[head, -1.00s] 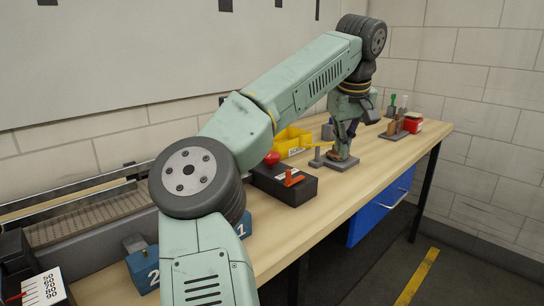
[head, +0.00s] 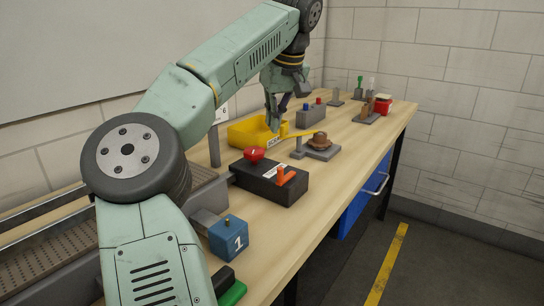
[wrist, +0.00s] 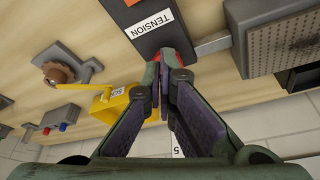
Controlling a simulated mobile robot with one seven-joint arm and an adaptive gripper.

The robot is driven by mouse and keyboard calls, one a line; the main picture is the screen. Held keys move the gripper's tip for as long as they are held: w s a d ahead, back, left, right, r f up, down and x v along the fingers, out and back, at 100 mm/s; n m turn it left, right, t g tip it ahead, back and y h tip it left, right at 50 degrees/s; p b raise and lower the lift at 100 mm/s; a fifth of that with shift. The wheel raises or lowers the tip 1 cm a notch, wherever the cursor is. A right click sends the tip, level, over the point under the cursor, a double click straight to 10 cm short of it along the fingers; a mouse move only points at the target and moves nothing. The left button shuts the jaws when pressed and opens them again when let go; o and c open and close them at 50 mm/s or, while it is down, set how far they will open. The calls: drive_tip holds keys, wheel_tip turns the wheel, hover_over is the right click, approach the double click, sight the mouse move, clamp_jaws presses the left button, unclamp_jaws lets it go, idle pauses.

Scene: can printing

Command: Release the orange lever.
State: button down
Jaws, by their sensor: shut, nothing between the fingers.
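The orange lever (head: 285,177) sits on top of a black box (head: 263,184) near the bench's front edge in the head view. A sliver of the orange lever (wrist: 132,3) shows at the top edge of the wrist view, beside the white "TENSION" label (wrist: 151,25). A red knob (head: 254,154) stands on the same box. My gripper (head: 272,125) is shut and empty, apart from the lever. In the head view it appears in front of the yellow bin. In the wrist view its fingertips (wrist: 163,65) overlap the box's edge and partly hide the red knob.
The yellow bin (head: 243,137) lies behind the box. A yellow arm (head: 303,133) runs from a grey stand with a brown knob (head: 320,138). A blue block marked 1 (head: 229,239) is at the front left. Bare bench lies right of the box.

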drive_tip(key=x, duration=1)
drive_tip(key=shift+f, duration=0.15)
drive_tip(key=shift+s+d, duration=0.3)
drive_tip(key=shift+s, duration=0.3)
drive_tip(key=shift+s+d, duration=0.3)
drive_tip(key=shift+s, duration=0.3)
drive_tip(key=shift+s+d, duration=0.35)
drive_tip(key=shift+s, duration=0.25)
